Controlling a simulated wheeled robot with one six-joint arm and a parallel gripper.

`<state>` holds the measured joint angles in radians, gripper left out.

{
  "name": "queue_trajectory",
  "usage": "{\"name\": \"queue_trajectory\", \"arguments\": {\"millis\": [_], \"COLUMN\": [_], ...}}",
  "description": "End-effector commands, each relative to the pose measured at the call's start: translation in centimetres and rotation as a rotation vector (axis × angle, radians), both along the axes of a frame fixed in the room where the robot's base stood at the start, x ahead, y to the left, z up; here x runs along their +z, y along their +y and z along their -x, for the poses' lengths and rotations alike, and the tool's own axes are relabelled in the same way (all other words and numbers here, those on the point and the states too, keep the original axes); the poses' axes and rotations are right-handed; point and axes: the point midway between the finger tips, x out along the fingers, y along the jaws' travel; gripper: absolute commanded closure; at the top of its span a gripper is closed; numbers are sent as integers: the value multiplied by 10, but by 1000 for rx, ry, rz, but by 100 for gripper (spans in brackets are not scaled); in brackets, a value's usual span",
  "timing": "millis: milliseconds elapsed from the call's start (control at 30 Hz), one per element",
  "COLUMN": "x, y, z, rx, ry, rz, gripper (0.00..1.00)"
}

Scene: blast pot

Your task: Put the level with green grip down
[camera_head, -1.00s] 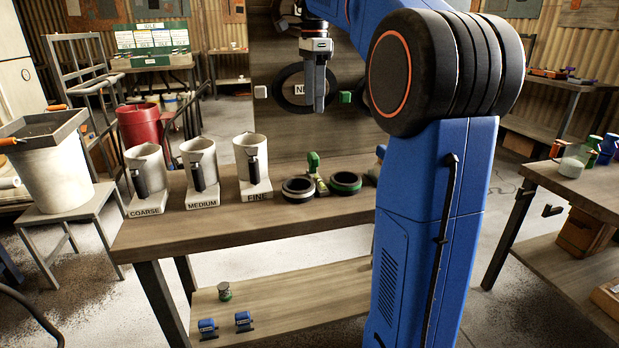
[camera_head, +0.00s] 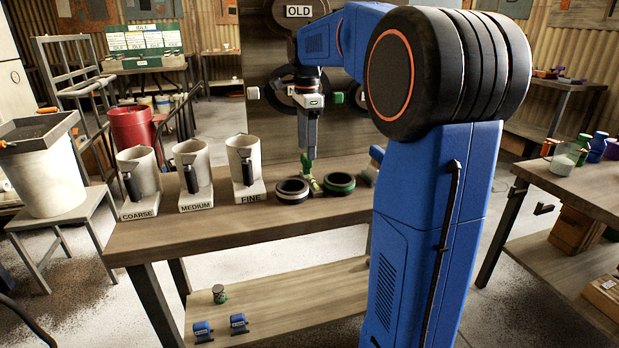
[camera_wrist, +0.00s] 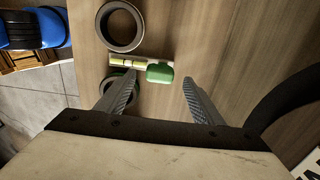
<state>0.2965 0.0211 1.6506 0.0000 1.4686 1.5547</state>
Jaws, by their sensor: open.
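The level with green grip stands on the wooden bench between two dark rings. Its upright green grip (camera_head: 307,165) and yellowish body (camera_head: 314,185) show in the head view. In the wrist view the green grip (camera_wrist: 160,73) lies at one end of the pale, brassy body (camera_wrist: 126,60). My gripper (camera_head: 309,150) points down just over the grip. In the wrist view my gripper (camera_wrist: 155,78) is open and empty, its fingers apart on either side of the grip. Whether the fingertips reach down around the grip I cannot tell.
A pale-banded ring (camera_head: 292,190) and a green-banded ring (camera_head: 339,184) flank the level closely. A jug on the FINE stand (camera_head: 248,188) is to the left, with the MEDIUM and COARSE jugs beyond. The bench front (camera_head: 230,222) is clear. An upright board (camera_head: 265,120) stands behind.

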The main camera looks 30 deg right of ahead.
Motion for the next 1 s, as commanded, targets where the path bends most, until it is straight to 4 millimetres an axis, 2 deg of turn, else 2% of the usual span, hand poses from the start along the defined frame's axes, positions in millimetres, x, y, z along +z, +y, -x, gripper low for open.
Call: {"name": "queue_trajectory", "arguments": {"millis": [100,267,567,600,633,833,867,1000], "x": [-18,-36,-41,-41,-41,-41,-41,-41], "y": [0,0,0,0,0,0,0,0], "z": [1,0,0,0,0,0,0,0], "rx": [0,0,0,0,0,0,0,0], "ry": [3,3,1,1,1,1,1,1], "rz": [-1,-1,0,0,0,0,0,0], "gripper": [39,39,39,41,49,96,100,100]}}
